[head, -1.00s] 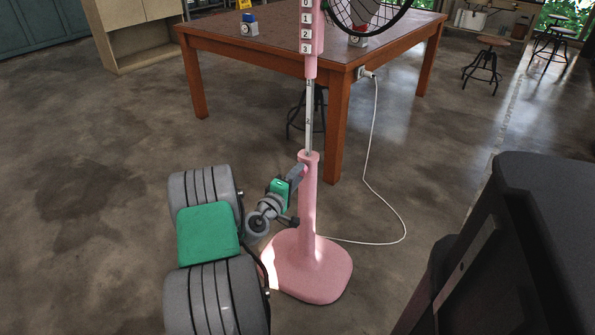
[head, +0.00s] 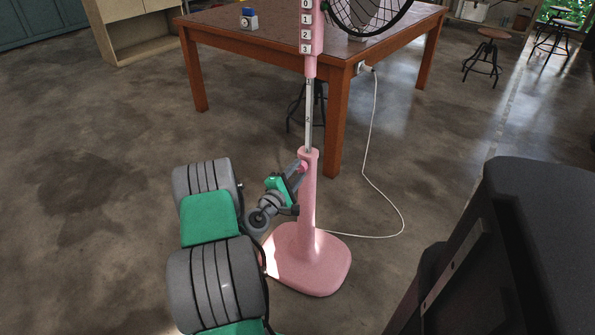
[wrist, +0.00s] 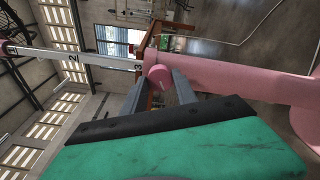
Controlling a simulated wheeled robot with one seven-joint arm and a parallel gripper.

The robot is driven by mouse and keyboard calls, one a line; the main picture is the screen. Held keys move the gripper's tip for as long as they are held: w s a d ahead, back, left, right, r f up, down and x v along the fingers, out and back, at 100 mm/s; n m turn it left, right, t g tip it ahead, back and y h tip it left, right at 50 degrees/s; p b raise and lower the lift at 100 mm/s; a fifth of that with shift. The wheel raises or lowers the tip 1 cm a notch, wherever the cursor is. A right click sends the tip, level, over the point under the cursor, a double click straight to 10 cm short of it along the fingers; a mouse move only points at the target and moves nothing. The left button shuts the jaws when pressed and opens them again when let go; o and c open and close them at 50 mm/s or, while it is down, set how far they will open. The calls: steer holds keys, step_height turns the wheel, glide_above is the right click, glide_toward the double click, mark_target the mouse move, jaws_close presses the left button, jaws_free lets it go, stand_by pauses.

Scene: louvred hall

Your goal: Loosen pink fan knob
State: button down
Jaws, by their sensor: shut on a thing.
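The pink fan stands upright on the floor on its rounded base (head: 318,268). Its lower pink tube (head: 309,200) has a silver marked pole (head: 309,118) rising from it, with the numbered button column (head: 306,35) above. The pink knob (wrist: 159,77) sits at the top of the lower tube, a round disc in the wrist view. My gripper (head: 300,168) reaches it from the left. In the wrist view its two grey fingers (wrist: 160,90) lie on either side of the knob and are shut on it. The fan head is mostly cut off at the top.
A wooden table (head: 270,40) stands behind the fan, with a small blue and white object (head: 249,18) on it. A white cord (head: 372,150) runs from the table's leg top to the floor near the base. Stools (head: 485,57) stand at the far right.

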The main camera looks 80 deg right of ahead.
steer(key=shift+s, duration=0.1)
steer(key=c, duration=1)
jaws_free()
steer(key=shift+o, duration=0.2)
steer(key=v, duration=0.8)
steer(key=shift+p, duration=0.45)
